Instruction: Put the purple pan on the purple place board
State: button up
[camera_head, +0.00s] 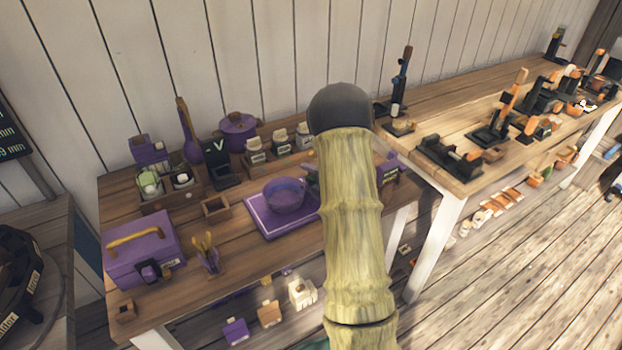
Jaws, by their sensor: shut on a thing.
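The purple pan (285,194) is a round, upright bowl shape over the purple place board (262,222), on the left wooden table. I cannot tell whether its base touches the board or is slightly above it. My gripper (312,180) shows only as a small dark part at the pan's right side, shut on the pan. My pale wooden arm hides most of the gripper, the pan's handle and the board's right end.
A purple box (143,248) stands at the table's front left. A purple lidded pot (238,130), a dark block (219,163) and small containers line the back. A small empty wooden tray (215,206) lies left of the board. Another table (455,128) with dark and orange tools stands right.

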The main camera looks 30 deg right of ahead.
jog(key=shift+f, duration=0.2)
jog(key=o, duration=1.1)
jog(key=shift+o, duration=0.2)
jog(key=b+v, duration=0.2)
jog(key=v, duration=1)
jog(key=shift+b, duration=0.4)
jog(key=shift+f, duration=0.1)
